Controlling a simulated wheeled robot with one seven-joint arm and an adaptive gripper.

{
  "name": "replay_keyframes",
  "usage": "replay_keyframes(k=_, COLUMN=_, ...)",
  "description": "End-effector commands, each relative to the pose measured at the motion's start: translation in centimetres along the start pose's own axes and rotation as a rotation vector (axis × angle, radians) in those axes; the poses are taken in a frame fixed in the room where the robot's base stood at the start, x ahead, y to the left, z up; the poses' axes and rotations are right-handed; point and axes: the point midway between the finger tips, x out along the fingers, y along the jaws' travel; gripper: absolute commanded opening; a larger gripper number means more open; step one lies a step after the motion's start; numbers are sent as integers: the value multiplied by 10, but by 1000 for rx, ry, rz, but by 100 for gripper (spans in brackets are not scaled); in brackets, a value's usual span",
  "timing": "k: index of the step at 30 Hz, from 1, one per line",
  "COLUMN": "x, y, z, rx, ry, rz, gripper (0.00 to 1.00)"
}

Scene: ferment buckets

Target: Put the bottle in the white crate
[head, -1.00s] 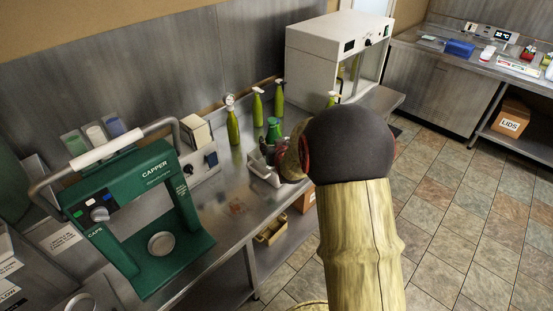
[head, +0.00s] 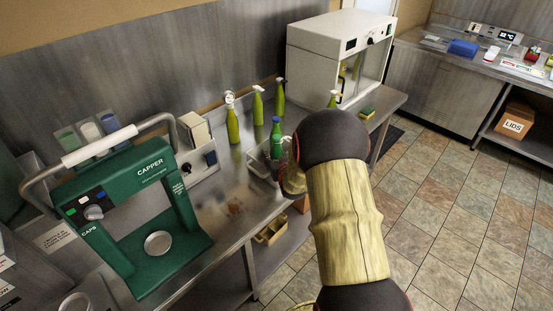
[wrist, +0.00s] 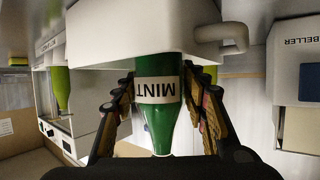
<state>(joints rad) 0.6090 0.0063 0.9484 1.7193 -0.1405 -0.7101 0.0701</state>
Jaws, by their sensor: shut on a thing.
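The green bottle (head: 276,138) with a blue cap stands upright at the white crate (head: 257,166) on the steel bench. In the wrist view, which is upside down, the bottle (wrist: 158,125) shows its white MINT label. Its base is hidden behind the wall of the white crate (wrist: 130,35), so its lower part appears to be inside. My gripper (wrist: 158,92) is shut on the bottle, one finger on each side. In the head view my arm hides most of the gripper and part of the crate.
A green capper (head: 150,205) stands at the left of the bench. A sponge (head: 367,113) lies near the bench's right end. The front bench surface is mostly clear.

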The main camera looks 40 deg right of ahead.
Motion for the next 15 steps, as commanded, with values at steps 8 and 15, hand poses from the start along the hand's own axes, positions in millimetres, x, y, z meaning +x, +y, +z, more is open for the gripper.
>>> replay_keyframes(k=8, x=1, y=0, z=-2, rx=-1, ry=8, rz=0, gripper=0)
replay_keyframes(k=15, x=2, y=0, z=3, rx=-1, ry=3, rz=0, gripper=49)
